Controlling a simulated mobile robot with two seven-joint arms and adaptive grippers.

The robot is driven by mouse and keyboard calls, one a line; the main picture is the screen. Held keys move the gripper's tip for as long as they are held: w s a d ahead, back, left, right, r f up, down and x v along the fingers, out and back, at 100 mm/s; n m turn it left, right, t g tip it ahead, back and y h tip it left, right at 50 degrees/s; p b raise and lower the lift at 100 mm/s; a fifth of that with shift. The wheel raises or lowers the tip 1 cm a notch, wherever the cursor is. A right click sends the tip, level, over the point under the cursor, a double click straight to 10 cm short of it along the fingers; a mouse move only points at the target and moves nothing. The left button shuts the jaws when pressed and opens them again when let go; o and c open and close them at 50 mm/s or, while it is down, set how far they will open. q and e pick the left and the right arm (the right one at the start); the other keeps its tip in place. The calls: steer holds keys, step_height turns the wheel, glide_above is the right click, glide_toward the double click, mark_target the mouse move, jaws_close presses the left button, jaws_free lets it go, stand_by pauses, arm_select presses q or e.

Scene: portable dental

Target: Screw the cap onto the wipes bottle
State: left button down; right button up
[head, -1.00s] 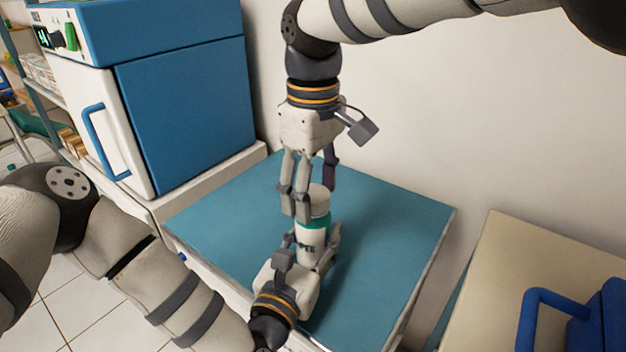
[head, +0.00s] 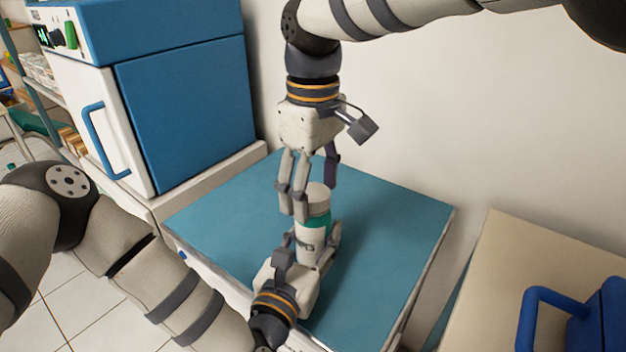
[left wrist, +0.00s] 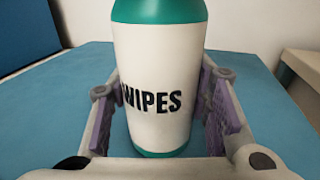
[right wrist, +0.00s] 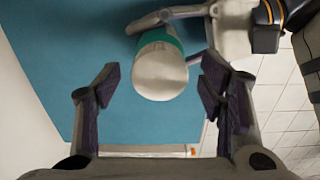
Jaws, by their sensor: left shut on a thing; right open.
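The wipes bottle (head: 311,240), white with teal bands, stands upright on the blue table top. Its label reads "WIPES" in the left wrist view (left wrist: 155,85). My left gripper (head: 309,244) is shut around the bottle's body, low down. A pale cap (head: 318,194) sits on top of the bottle; whether it is threaded tight cannot be told. My right gripper (head: 314,203) points down from above with its fingers open on both sides of the cap. In the right wrist view the cap (right wrist: 160,72) shows between the fingers, apart from both.
The blue table top (head: 390,230) is otherwise clear. A blue and white cabinet (head: 185,110) stands at the left. A beige surface (head: 520,260) with a blue handled object (head: 590,310) is at the right. A pale wall rises behind.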

arm_select(q)
steer(key=c, duration=0.8)
jaws_free()
arm_select(e)
step_height(320, 180, up, 12)
arm_select(q)
steer(key=shift+o, duration=0.2)
steer(key=shift+s, duration=0.1)
steer(key=v, duration=1.2)
